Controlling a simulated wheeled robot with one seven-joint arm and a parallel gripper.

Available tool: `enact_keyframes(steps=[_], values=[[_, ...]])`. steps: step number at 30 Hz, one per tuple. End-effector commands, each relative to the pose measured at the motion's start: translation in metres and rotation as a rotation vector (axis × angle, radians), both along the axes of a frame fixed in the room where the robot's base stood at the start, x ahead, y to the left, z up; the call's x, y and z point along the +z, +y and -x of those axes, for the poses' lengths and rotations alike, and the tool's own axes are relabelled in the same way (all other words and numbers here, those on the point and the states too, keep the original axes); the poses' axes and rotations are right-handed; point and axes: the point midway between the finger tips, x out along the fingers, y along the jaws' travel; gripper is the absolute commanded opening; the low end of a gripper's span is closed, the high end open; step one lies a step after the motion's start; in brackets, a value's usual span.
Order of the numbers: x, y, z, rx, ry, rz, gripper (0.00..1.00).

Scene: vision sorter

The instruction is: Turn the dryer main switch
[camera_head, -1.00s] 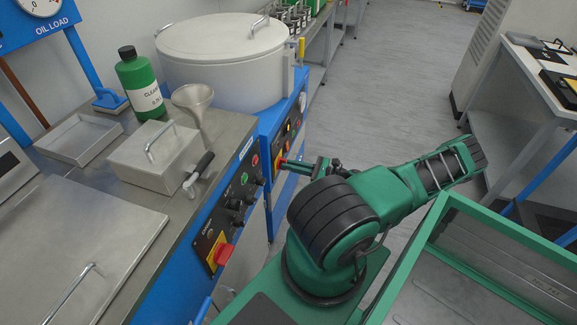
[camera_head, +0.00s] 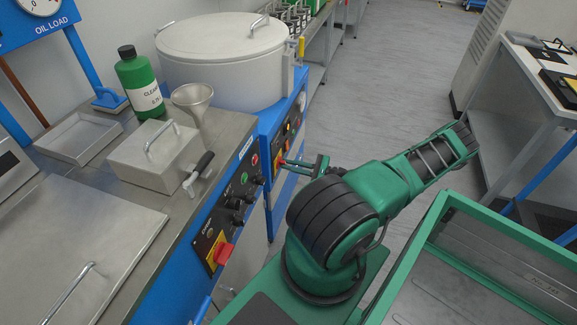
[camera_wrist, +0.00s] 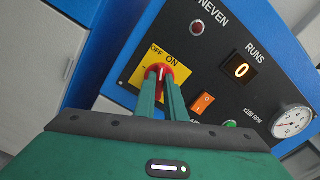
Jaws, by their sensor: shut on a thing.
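The dryer main switch (camera_wrist: 155,70) is a red rotary knob on a yellow plate marked OFF and ON, on a black panel in the wrist view. My gripper (camera_wrist: 160,82) is shut on the knob, one green finger on each side of it. The knob's white mark points roughly up, between the two labels and nearer ON. In the head view my gripper (camera_head: 284,163) reaches the panel of the blue dryer (camera_head: 267,125) under the round lidded drum (camera_head: 222,70). The fingertips and knob are small there.
The panel also holds an orange rocker switch (camera_wrist: 203,103), a counter (camera_wrist: 241,70) reading 0 and a dial (camera_wrist: 292,121). The bench holds a green bottle (camera_head: 137,75) and a funnel (camera_head: 193,95).

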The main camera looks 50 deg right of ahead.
Motion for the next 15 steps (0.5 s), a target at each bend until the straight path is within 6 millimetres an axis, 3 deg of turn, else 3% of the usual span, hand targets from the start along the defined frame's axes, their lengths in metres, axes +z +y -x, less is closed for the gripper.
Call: enact_keyframes(steps=[15], values=[[-0.0036,0.0009,0.0027,0.0,-0.183,0.456,0.0]])
